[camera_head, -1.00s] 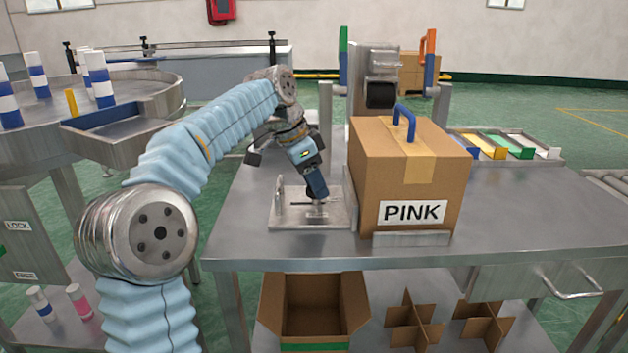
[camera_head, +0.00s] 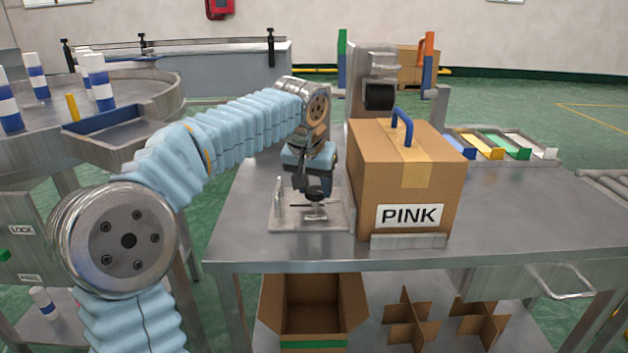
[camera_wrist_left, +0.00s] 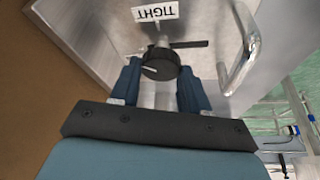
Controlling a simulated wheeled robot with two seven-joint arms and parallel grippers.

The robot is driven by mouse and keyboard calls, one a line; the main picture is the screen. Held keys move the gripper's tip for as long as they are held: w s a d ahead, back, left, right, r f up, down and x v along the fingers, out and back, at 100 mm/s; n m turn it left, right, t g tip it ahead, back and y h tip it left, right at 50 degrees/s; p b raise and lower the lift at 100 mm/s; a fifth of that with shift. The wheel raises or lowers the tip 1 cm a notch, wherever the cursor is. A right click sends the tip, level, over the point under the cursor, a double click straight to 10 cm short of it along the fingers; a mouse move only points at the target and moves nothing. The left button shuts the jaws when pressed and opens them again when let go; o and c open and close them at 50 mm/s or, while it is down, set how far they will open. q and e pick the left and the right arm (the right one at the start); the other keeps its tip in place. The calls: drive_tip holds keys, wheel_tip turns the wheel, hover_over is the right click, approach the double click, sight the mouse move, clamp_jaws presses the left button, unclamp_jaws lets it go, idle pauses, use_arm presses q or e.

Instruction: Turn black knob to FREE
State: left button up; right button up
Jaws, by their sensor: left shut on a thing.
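The black knob (camera_head: 317,192) sits on a small metal plate (camera_head: 338,213) on the steel table. In the left wrist view, the round knob (camera_wrist_left: 161,63) has a white pointer mark, which is angled away from the TIGHT label (camera_wrist_left: 155,13). That label appears upside down there. No FREE label can be read by the knob. My left gripper (camera_head: 312,184) is above the plate, pointing down, with its blue fingers on opposite sides of the knob and shut on it. My right gripper is not in view.
A cardboard box marked PINK (camera_head: 408,190) stands close to the right of the plate. A metal handle (camera_wrist_left: 242,50) rises from the plate beside the knob. Colored trays (camera_head: 500,147) lie at the back right. Open table surface is left of the plate.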

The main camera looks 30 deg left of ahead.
use_arm(q)
drive_tip(key=n+y, duration=0.1)
drive_tip(key=n, duration=0.2)
drive_tip(key=n+g+y+p, duration=0.1)
drive_tip(key=n, duration=0.2)
drive_tip(key=shift+w+d, duration=0.1)
drive_tip(key=shift+n, duration=0.3)
idle(0.3)
drive_tip(key=o, duration=1.1)
drive_tip(key=shift+c, duration=0.2)
drive_tip(key=p+v, duration=0.1)
drive_tip(key=v, duration=1.2)
drive_tip(key=shift+d+r, duration=0.25)
drive_tip(key=shift+r, duration=0.15)
